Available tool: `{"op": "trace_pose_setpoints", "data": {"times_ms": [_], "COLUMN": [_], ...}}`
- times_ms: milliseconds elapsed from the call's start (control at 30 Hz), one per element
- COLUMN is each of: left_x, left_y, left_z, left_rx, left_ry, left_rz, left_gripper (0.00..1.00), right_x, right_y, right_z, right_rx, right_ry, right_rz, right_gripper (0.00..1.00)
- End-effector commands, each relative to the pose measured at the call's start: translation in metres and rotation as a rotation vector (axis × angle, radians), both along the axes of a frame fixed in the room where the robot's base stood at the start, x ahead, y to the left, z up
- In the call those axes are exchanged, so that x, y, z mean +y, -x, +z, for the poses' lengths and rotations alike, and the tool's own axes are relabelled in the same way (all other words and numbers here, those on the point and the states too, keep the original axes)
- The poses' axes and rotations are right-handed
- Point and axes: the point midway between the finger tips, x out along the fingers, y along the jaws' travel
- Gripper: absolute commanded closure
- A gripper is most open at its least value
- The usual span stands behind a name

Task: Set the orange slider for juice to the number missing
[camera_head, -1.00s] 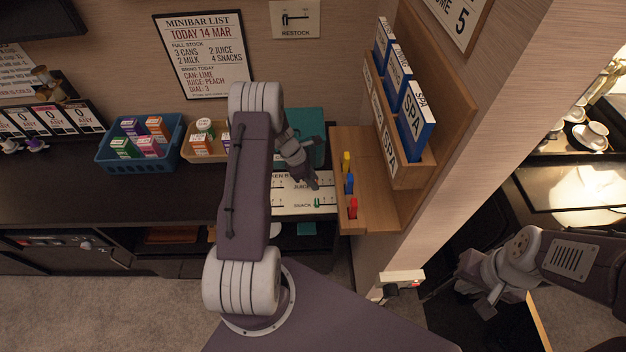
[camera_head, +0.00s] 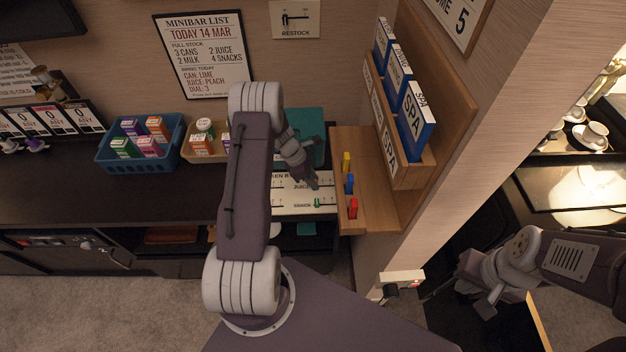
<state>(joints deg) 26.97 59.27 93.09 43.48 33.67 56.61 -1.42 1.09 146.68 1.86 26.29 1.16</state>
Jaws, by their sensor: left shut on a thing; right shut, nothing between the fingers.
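The slider board (camera_head: 300,207) is a pale panel with rows of scales, one marked JUICE and a lower one marked SNACK. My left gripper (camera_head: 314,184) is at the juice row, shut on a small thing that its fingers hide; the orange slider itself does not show. The minibar list (camera_head: 205,54) on the wall reads full stock 3 cans, 2 juice, 2 milk, 4 snacks. My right gripper (camera_head: 484,306) is shut and empty at the lower right, far from the board.
A blue basket (camera_head: 103,158) and a tan tray (camera_head: 190,156) hold small cartons on the counter. A wooden ledge (camera_head: 375,215) with yellow, blue and red pegs stands right of the board. My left arm covers the board's left part.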

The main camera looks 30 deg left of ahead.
Motion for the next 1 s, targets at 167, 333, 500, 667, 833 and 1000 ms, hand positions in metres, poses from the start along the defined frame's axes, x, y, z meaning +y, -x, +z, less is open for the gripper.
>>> {"op": "trace_pose_setpoints", "data": {"times_ms": [167, 333, 500, 667, 833, 1000], "left_x": [0.0, -0.006, -0.032, -0.044, -0.044, -0.044], "left_y": [-0.001, -0.005, -0.021, -0.028, -0.029, -0.028], "left_z": [0.001, 0.002, 0.002, 0.001, 0.001, 0.001], "left_rx": [-0.002, -0.002, -0.003, -0.003, -0.003, -0.003], "left_ry": [0.0, 0.0, -0.001, -0.001, -0.001, -0.001], "left_rz": [0.001, -0.002, -0.002, 0.0, 0.001, 0.001], "left_gripper": [1.0, 1.0, 1.0, 1.0, 1.0, 0.55], "right_x": [0.0, 0.0, 0.0, 0.0, 0.0, 0.0], "right_y": [0.0, 0.0, 0.0, 0.0, 0.0, 0.0], "right_z": [0.0, 0.002, 0.007, 0.008, 0.008, 0.008], "right_rx": [0.0, 0.0, 0.0, 0.0, 0.0, 0.0], "right_ry": [0.0, 0.0, 0.0, 0.0, 0.0, 0.0], "right_rz": [0.0, 0.0, 0.0, 0.0, 0.0, 0.0], "right_gripper": [1.0, 1.0, 1.0, 1.0, 1.0, 1.0]}}
